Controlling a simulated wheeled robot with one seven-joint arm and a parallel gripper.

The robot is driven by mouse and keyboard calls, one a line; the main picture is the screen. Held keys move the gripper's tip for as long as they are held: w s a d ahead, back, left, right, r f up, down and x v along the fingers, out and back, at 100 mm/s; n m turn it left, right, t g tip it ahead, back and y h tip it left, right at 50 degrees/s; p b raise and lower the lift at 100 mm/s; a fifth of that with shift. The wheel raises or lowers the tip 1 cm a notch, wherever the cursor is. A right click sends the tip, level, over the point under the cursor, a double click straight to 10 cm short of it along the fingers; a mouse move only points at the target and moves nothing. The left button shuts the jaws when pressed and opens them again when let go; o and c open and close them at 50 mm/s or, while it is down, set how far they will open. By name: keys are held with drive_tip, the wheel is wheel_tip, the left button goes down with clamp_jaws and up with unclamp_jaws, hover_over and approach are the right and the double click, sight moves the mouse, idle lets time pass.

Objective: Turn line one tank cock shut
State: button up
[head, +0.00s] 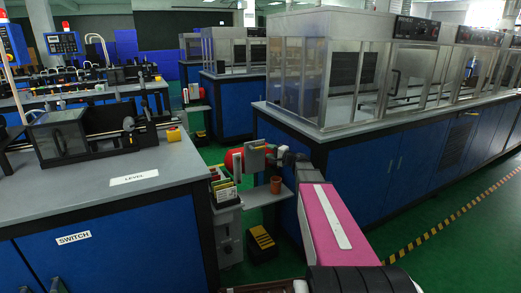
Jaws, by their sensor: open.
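My arm reaches away from the lower right, and my gripper (273,157) is small at its far end, in the aisle between the benches. It is open, and I see nothing held in it. It is beside a small light-coloured box (255,155) on a stand; I cannot tell whether they touch. A clear-sided tank-like box (58,138) sits on the left bench beside a dark machine (120,125). I cannot make out a cock on it with certainty.
The left bench (110,190) has a LEVEL label (134,177) on top and a SWITCH label (74,238) on its blue front. A long bench with glazed enclosures (350,75) lines the right. A dark bin (262,244) stands on the aisle floor. Green floor is clear at right.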

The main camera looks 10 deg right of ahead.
sight(262, 148)
drive_tip(key=x, duration=0.6)
drive_tip(key=shift+w+a, duration=0.15)
clamp_jaws()
